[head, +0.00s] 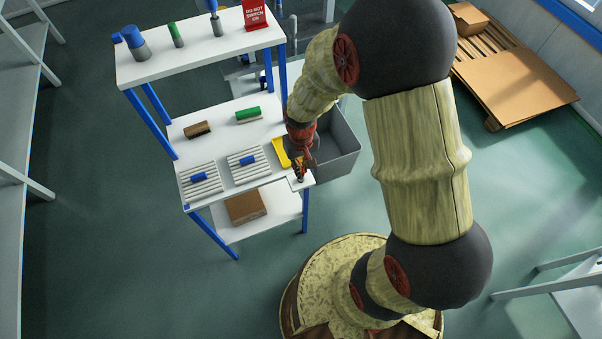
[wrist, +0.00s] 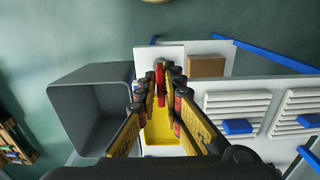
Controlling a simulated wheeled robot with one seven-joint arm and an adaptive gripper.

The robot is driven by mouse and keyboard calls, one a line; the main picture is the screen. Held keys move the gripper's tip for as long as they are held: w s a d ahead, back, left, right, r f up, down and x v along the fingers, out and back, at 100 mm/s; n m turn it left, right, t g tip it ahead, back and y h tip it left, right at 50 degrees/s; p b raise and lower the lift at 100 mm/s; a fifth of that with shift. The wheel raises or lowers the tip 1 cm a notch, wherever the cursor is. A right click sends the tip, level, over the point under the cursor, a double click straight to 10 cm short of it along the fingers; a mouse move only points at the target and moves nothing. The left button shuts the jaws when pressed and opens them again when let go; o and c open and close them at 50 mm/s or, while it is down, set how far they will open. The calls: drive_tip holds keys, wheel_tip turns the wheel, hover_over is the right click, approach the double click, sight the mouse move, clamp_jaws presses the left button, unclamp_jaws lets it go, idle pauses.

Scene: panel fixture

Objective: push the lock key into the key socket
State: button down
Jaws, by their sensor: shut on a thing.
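My gripper (wrist: 158,84) is shut on a narrow red piece, which I take to be the lock key (wrist: 160,76). In the head view my gripper (head: 298,168) is at the front right corner of the workbench, close above the same white panel (head: 306,182). The key is too small to make out there. I cannot tell whether it touches the panel. The key socket does not show clearly; the gripper and key may hide it.
A yellow tray (wrist: 162,138) lies below the fingers. A grey bin (wrist: 82,112) stands beside the bench. A cardboard box (head: 245,207) sits on the lower shelf.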

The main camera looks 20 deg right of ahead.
drive_tip(key=shift+r+p, duration=1.85)
drive_tip(key=shift+r, duration=0.65)
drive_tip(key=c, duration=2.5)
unclamp_jaws()
drive_tip(key=shift+c, duration=0.2)
clamp_jaws()
